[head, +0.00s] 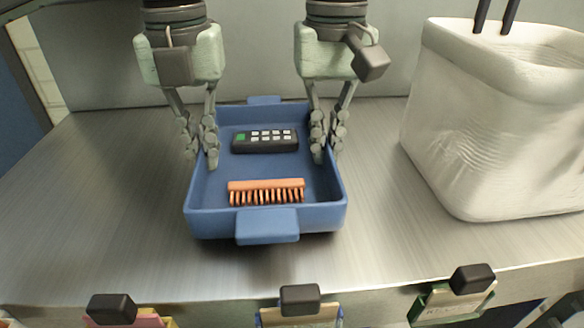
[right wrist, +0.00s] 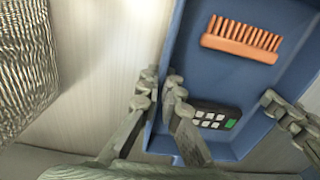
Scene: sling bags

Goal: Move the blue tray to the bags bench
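The blue tray (head: 197,200) is over the metal bench, with handle tabs at its front and back. It holds a black remote (head: 265,147) with a green button and an orange brush (head: 266,190), bristles toward the front. My left gripper (head: 200,155) has its fingers on both sides of the tray's left wall, closed on it. My right gripper (head: 328,150) is closed the same way on the right wall; the right wrist view shows its fingertips (right wrist: 161,90) pinching the wall. I cannot tell whether the tray's underside touches the bench.
A white woven basket (head: 480,130) with dark handles stands on the right of the metal bench (head: 90,200). The bench is clear to the left. Several black clips (head: 300,299) with cards line its front edge. A grey panel stands behind.

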